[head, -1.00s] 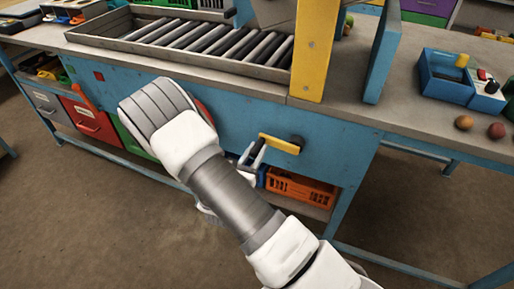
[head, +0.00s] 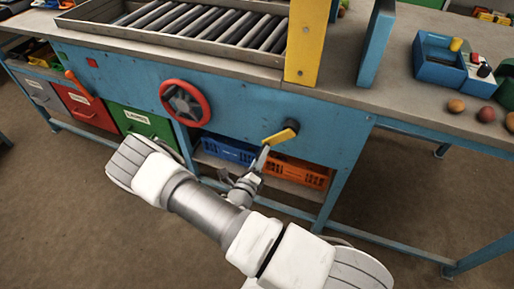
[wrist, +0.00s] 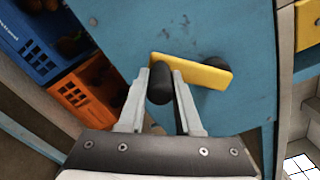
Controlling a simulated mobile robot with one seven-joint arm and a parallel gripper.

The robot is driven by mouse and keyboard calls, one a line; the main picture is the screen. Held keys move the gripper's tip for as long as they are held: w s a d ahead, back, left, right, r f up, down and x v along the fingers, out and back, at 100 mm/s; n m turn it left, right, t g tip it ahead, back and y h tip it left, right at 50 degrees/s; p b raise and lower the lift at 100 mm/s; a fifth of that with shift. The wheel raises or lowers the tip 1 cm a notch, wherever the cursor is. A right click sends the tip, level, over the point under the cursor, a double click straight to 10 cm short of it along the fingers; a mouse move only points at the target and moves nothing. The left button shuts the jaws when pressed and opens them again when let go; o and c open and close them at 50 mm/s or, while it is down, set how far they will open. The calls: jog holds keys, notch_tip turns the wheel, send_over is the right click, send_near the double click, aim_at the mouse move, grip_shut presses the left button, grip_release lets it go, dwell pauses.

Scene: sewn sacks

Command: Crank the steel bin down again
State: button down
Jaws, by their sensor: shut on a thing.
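The crank is a yellow bar (head: 280,136) with a dark hub on the blue front panel of the bench. In the head view its left end points left and slightly down. In the wrist view the yellow bar (wrist: 205,72) carries a black knob (wrist: 160,88) at its left end. My gripper (wrist: 160,76) has one finger on each side of the knob and is shut on it. In the head view my gripper (head: 263,158) reaches the bar's left end from below, and the knob is mostly hidden. I cannot make out the steel bin for sure.
A red handwheel (head: 186,103) sits on the panel left of the crank. A blue crate (head: 228,149) and an orange crate (head: 300,174) stand on the shelf below. A yellow post (head: 302,42) and a roller tray (head: 180,25) are above. The floor in front is clear.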

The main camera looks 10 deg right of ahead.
jog(key=s+d+f+n+p, duration=0.2)
jog(key=s+d+f+n, duration=0.1)
jog(key=n, duration=0.5)
jog(key=shift+s+d+n, duration=0.3)
jog(key=shift+s+d, duration=0.4)
jog(key=shift+d, duration=0.7)
jog(key=c, duration=0.6)
grip_release()
jog(key=shift+r, duration=0.1)
jog(key=shift+w, duration=0.1)
jog(key=shift+a, duration=0.1)
